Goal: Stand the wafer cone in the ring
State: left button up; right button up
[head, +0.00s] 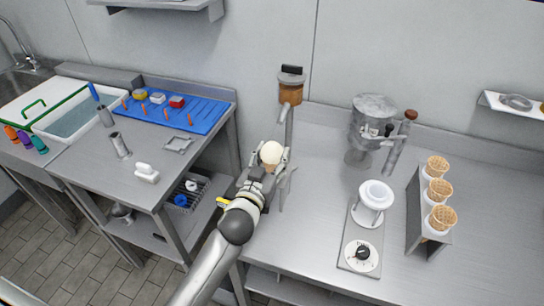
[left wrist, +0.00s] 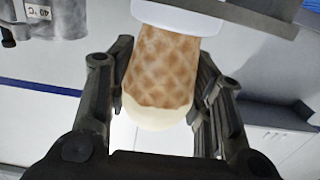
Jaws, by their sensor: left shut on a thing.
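My left gripper (head: 272,164) is shut on the wafer cone, above the near left end of the right-hand counter. In the left wrist view the tan, grid-patterned wafer cone (left wrist: 162,65) sits between the two fingers (left wrist: 155,95), with a smooth cream-coloured end towards me. My right gripper is not in view.
A rack (head: 413,222) holds several wafer cones at the right. A metal machine (head: 372,115) stands behind the white ring. A brown container on a post (head: 291,92) rises behind my left gripper. The counter between gripper and ring is clear.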

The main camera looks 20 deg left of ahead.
pick_arm(q)
jog(key=shift+f+b, duration=0.6)
jog(key=shift+f, duration=0.25)
jog(key=o, duration=0.8)
jog(key=shift+c, duration=0.2)
jog(key=shift+r, duration=0.1)
jog(key=shift+s, duration=0.1)
jog(key=s, duration=1.2)
jog(key=shift+a+r, duration=0.2)
jog(key=shift+r, duration=0.05)
